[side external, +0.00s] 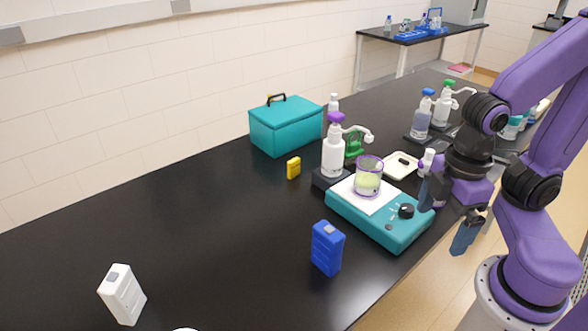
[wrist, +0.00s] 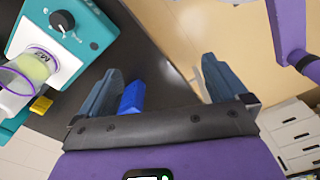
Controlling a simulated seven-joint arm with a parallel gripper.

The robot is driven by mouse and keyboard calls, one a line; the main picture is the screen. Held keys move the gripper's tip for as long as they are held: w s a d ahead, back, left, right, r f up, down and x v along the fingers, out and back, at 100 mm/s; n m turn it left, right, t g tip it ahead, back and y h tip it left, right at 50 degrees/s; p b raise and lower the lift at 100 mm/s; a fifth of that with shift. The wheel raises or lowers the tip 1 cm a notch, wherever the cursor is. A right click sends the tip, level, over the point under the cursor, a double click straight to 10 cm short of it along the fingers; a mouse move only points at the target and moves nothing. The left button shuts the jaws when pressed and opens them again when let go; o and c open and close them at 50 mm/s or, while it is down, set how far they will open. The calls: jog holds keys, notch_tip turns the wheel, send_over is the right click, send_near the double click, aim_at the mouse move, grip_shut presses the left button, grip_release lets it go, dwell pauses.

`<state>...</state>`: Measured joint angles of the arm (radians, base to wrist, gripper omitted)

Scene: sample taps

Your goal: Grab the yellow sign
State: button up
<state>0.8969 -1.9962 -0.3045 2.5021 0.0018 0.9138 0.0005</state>
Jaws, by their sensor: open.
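A small yellow sign (side external: 293,168) stands on the black bench in the side external view, in front of the teal box and left of the white spray bottle. In the wrist view a small yellow piece (wrist: 41,105) shows at the left beside the beaker; it looks like the same sign, partly cut off from view. My gripper (side external: 451,212) is at the right, past the hot plate by the bench's front edge, well away from the sign. In the wrist view my gripper (wrist: 163,78) is open, with nothing between its fingers.
A teal hot plate (side external: 385,232) with a beaker (side external: 368,178) stands between my gripper and the sign. A spray bottle (side external: 333,157), teal box (side external: 286,128), blue block (side external: 327,248) and white block (side external: 122,295) are around. The bench left of the sign is clear.

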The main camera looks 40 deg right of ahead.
dwell(0.3)
jog(key=c, duration=0.4)
jog(key=shift+o, duration=0.2)
